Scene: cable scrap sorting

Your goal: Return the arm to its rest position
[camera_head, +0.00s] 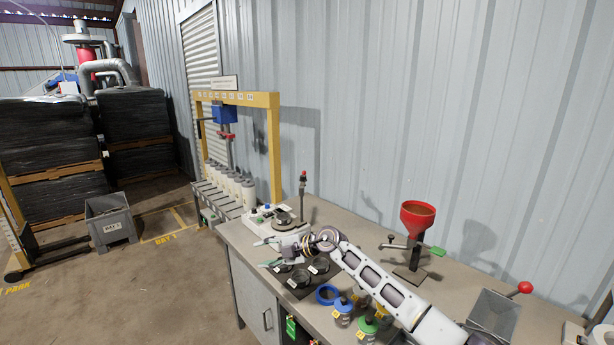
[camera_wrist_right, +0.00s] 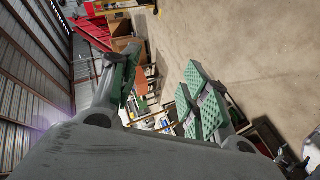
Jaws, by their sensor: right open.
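My right arm (camera_head: 385,285) comes in from the lower right over the workbench (camera_head: 340,215) and reaches toward its left end. My right gripper (camera_head: 266,252) is at the arm's far end, above the bench near a dark mat with small dark cups (camera_head: 300,277). Its green-padded fingers stand apart with nothing between them. The right wrist view shows the same open gripper (camera_wrist_right: 160,92), with floor and distant shelving beyond it. My left gripper is in neither view.
A red funnel on a stand (camera_head: 417,220) is behind the arm. A white device (camera_head: 268,218) and a yellow-framed press (camera_head: 273,150) are past the gripper. A blue ring (camera_head: 327,294) and lidded jars (camera_head: 343,309) lie close below the arm. A grey bin (camera_head: 110,225) stands on the floor.

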